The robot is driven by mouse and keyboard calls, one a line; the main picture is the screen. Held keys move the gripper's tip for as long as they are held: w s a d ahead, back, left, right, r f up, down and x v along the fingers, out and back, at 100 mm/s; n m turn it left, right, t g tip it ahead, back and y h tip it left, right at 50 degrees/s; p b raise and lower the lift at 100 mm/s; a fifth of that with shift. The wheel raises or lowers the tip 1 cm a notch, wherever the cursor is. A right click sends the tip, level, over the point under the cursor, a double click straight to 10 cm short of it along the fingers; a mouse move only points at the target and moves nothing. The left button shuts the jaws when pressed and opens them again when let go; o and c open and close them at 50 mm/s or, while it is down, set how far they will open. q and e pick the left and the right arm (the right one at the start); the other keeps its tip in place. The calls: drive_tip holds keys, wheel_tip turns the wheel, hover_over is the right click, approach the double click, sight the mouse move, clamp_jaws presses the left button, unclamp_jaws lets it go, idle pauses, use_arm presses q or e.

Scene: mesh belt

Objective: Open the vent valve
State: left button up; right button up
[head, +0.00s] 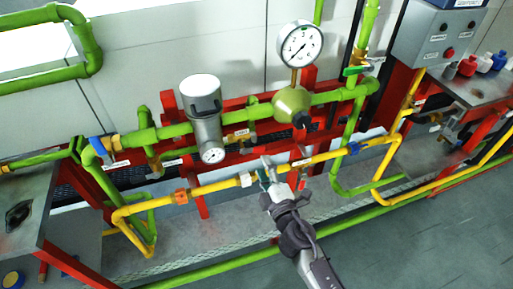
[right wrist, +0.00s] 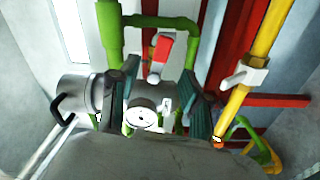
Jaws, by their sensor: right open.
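My right gripper (head: 265,172) reaches up from the bottom of the head view to the yellow pipe (head: 215,186). It is open and I see nothing held in it. In the right wrist view its dark fingers (right wrist: 158,88) stand apart on both sides. A red handle with a white end (right wrist: 162,48) shows beyond and between them, apart from both. In the head view a small red handle (head: 302,183) hangs just right of the gripper. I cannot tell whether these are the same handle, or which one is the vent valve. My left gripper is not in view.
A grey filter (head: 200,100) with a small dial stands left of the gripper. A large gauge (head: 300,44) rises above a green regulator (head: 291,105). Green pipes and a red frame (head: 168,104) crowd the area behind. The floor (head: 420,235) at the lower right is clear.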

sight(256, 151)
drive_tip(key=x, duration=0.7)
drive_tip(key=shift+w+a+f, duration=0.1)
drive_tip(key=shift+w+a, duration=0.1)
drive_tip(key=shift+w, duration=0.15)
clamp_jaws()
